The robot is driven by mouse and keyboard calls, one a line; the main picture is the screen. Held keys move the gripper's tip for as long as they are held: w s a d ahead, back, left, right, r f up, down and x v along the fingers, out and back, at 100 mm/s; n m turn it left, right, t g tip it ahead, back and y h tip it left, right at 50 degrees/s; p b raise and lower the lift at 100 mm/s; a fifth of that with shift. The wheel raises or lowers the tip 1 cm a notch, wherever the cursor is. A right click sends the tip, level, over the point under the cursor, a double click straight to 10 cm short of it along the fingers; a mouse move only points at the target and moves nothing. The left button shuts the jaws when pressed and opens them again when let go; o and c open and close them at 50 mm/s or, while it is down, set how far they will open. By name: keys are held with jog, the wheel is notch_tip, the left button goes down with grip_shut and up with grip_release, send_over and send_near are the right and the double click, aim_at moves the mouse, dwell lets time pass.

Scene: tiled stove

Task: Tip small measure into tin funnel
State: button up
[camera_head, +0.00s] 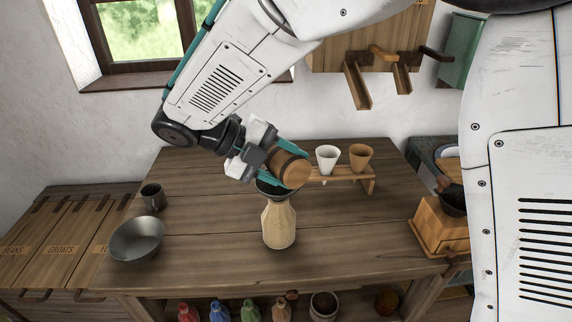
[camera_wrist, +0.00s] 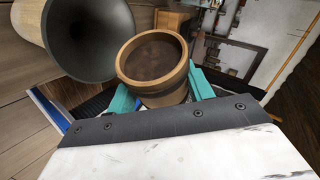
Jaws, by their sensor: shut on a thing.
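My gripper (camera_head: 278,166) is shut on a small brown wooden measure (camera_head: 291,170), its teal fingers on either side. The measure is tipped well over, just above the dark tin funnel (camera_head: 268,189). The funnel sits in the neck of a pale tan bottle (camera_head: 279,224) standing upright on the table. In the wrist view the round mouth of the measure (camera_wrist: 152,52) shows a dark brown inside, and I cannot tell whether anything is in it. The funnel's wide grey mouth (camera_wrist: 92,35) is beside it. No falling stream is visible.
A small rack (camera_head: 340,178) behind holds a white cup (camera_head: 328,158) and an orange-brown cup (camera_head: 361,157). A grey bowl (camera_head: 137,239) and dark mug (camera_head: 153,197) stand at left. A wooden grinder (camera_head: 440,228) is at right. Coloured bottles line the shelf below. The table's front middle is clear.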

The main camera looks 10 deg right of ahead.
dwell(0.5)
jog(key=shift+w+a+r+n+g+h, duration=0.2)
jog(key=shift+w+r+n+g+h, duration=0.1)
jog(key=shift+n+g+h, duration=0.25)
dwell(1.2)
jog(key=shift+w+a+r+n+g+h, duration=0.15)
jog(key=shift+w+r+n+g+h, duration=0.15)
jog(key=shift+n+g+h, duration=0.2)
dwell(2.0)
